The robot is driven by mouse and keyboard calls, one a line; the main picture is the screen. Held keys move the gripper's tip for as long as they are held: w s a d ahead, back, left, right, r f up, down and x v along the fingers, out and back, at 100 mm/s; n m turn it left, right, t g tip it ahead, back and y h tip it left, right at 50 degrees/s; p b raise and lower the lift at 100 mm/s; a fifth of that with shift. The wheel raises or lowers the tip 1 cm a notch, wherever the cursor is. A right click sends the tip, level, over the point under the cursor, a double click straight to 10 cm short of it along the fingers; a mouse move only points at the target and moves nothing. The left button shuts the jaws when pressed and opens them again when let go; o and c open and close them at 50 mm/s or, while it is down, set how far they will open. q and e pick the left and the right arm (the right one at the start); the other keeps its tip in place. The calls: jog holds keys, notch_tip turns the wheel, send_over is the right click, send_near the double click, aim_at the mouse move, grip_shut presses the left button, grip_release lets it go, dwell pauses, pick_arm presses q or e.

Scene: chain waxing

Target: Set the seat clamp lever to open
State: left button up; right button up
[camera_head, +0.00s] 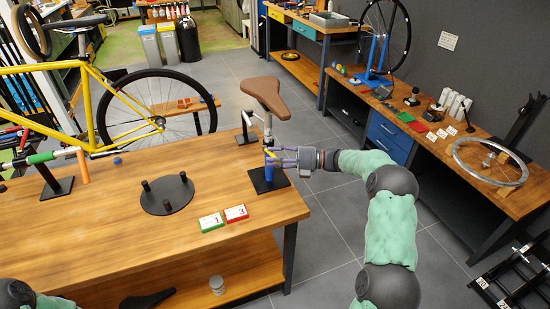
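A brown saddle (265,94) sits on a post near the far right corner of the wooden workbench (130,220). Below it is an upright stand with a blue part (271,175) on a black base plate (257,182). A small yellow piece (271,154), perhaps the clamp lever, shows at the top of the blue part. My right gripper (279,158) reaches in from the right, with its fingers at the yellow piece. The fingers overlap it, so I cannot tell whether they touch or grip it. My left gripper is out of view.
A black disc with several pegs (168,195) and green and red cards numbered 1 (211,222) and 3 (236,213) lie on the bench. A yellow bicycle (88,100) stands behind. A second bench (430,140) is at right, with floor between.

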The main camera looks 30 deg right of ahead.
jog(key=shift+d+r, duration=0.1)
jog(key=shift+d, duration=0.05)
jog(key=v, duration=1.2)
dwell(0.3)
